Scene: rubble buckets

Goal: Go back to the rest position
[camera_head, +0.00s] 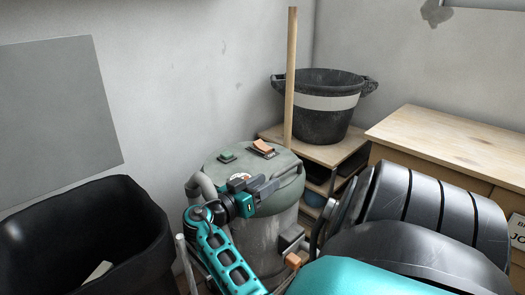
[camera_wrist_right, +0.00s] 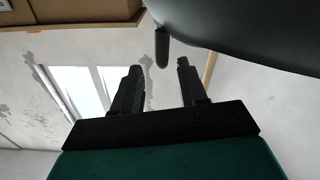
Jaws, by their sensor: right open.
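My right gripper (camera_head: 266,189) shows in the head view in front of the lid of a grey-green canister vacuum (camera_head: 232,160). Its teal and black body points to the right. In the right wrist view the two dark fingers (camera_wrist_right: 158,68) stand apart with nothing between them. I cannot tell from the head view how close the gripper is to the lid. My left gripper is not in view.
A large black tub (camera_head: 135,215) stands at the lower left. A black bucket with a pale band (camera_head: 326,103) sits on a small wooden shelf (camera_head: 325,152). A wooden pole (camera_head: 291,75) stands beside it. A wooden cabinet (camera_head: 455,135) is at the right.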

